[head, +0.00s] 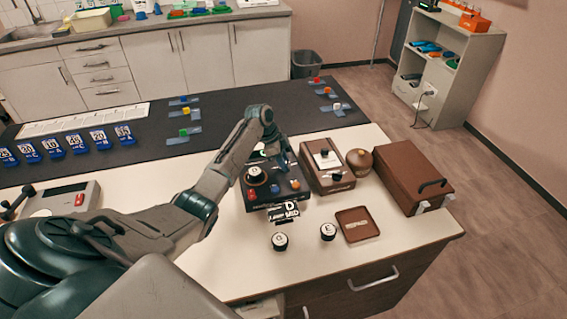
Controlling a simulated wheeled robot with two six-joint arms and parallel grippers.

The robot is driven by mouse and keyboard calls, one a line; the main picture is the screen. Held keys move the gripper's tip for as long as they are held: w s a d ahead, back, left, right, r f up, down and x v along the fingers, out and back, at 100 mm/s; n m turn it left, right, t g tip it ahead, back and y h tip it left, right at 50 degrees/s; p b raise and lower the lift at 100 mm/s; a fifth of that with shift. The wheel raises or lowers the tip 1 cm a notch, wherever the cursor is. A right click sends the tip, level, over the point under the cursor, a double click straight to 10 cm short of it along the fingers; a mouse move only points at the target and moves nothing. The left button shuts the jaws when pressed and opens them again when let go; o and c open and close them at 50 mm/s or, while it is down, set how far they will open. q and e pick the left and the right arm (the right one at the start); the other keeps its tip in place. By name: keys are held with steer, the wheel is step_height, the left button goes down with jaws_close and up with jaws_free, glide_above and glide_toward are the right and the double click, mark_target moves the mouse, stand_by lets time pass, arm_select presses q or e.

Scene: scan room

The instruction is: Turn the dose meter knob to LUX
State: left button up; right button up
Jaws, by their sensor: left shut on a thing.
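A black control box (265,199) stands on the white counter, with a round white-topped knob (256,175) and small coloured buttons on it. To its right is a brown box (318,182) with a white face (327,158) and a dark knob (336,176). I cannot read LUX or a dose meter label on either. My left gripper (286,164) reaches down over the back right part of the black box, left of the brown box. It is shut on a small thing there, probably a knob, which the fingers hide. My right gripper is not in view.
A brown lidded case (412,178), a round brown pot (359,161) and a brown tray (357,224) are to the right. Two round lettered pieces (280,241) (328,231) and a LAMP sign (284,213) are in front. The counter's front right is clear.

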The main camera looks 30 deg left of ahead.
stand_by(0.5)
arm_select(q)
steer(key=o, duration=1)
steer(key=b+v, duration=0.3)
steer(key=v, duration=0.8)
steer(key=shift+w, duration=0.1)
